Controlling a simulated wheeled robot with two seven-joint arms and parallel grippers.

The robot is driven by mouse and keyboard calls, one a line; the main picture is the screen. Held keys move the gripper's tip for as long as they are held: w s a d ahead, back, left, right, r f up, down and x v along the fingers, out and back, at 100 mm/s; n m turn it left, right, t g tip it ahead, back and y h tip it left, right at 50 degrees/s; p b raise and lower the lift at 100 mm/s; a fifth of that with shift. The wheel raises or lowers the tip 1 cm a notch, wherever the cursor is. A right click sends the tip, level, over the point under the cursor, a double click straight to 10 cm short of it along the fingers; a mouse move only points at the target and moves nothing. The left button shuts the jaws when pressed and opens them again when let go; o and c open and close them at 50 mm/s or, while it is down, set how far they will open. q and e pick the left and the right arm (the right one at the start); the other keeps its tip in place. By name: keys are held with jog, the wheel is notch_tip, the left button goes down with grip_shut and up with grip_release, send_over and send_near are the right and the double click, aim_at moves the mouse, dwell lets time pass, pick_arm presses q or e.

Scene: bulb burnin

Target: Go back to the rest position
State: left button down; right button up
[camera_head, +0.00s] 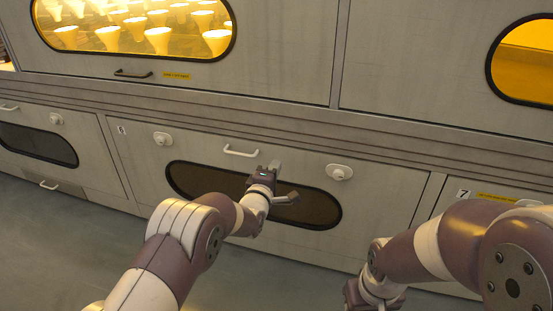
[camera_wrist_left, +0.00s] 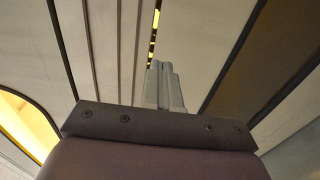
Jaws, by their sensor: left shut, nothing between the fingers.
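My left gripper (camera_head: 275,166) is in front of the lower middle panel, just below its white bar handle (camera_head: 241,151) and over the upper edge of the dark oval window (camera_head: 180,178). Its fingers are shut and empty; they also show close together in the left wrist view (camera_wrist_left: 162,85). I cannot tell whether the fingertips touch the panel. My right arm comes in from the right, and its wrist (camera_head: 375,290) is at the lower edge of the head view. The right fingers are out of view.
The cabinet wall (camera_head: 290,50) fills the space ahead. Several glowing bulbs (camera_head: 158,38) show behind the upper left window. White round knobs (camera_head: 339,172) and another handle (camera_head: 133,73) stick out from the panels. Grey floor (camera_head: 50,240) is clear at the lower left.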

pick_arm(q)
jog(key=s+a+f+m+g+y+p, duration=0.2)
jog(key=s+a+f+m+g, duration=0.25)
jog(key=s, duration=0.35)
jog(key=s+a+f+m+g+y+p, duration=0.1)
jog(key=s+a+f+m+g+y, duration=0.2)
jog(key=s+f+m, duration=0.4)
jog(key=s+a+r+m+g+p, duration=0.1)
jog(key=s+a+r+g, duration=0.25)
jog(key=s, duration=0.45)
jog(key=s+a+r+m+g+y+p, duration=0.1)
jog(key=s+a+r+m+g+p, duration=0.1)
jog(key=s+a+r, duration=0.35)
jog(key=s+a+r+m+g+p, duration=0.1)
jog(key=s+a+r+g, duration=0.15)
jog(key=s, duration=0.65)
notch_tip(320, 180, up, 42)
jog(key=a+n+p, duration=0.1)
jog(key=a+p, duration=0.1)
jog(key=p, duration=3.7)
jog(key=shift+s, duration=0.45)
